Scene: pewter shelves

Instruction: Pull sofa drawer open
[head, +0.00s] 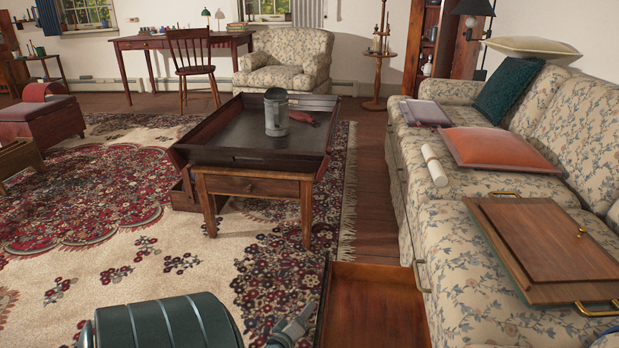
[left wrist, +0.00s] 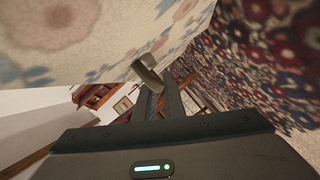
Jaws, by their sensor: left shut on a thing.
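The floral sofa (head: 470,255) runs down the right side of the head view. A wooden drawer (head: 375,308) sticks out from its base at the bottom, with its empty inside showing. My left gripper (head: 303,322) is at the drawer's outer left end. In the left wrist view my left gripper (left wrist: 160,95) is shut on a curved metal handle (left wrist: 146,74) against floral fabric (left wrist: 120,35). The handle is hidden in the head view. My right gripper is not in view.
A wooden coffee table (head: 255,187) with a dark tray top stands beyond the drawer, holding a metal canister (head: 276,113). A patterned rug (head: 110,240) covers the floor at left. Pillows and a wooden board (head: 545,240) lie on the sofa.

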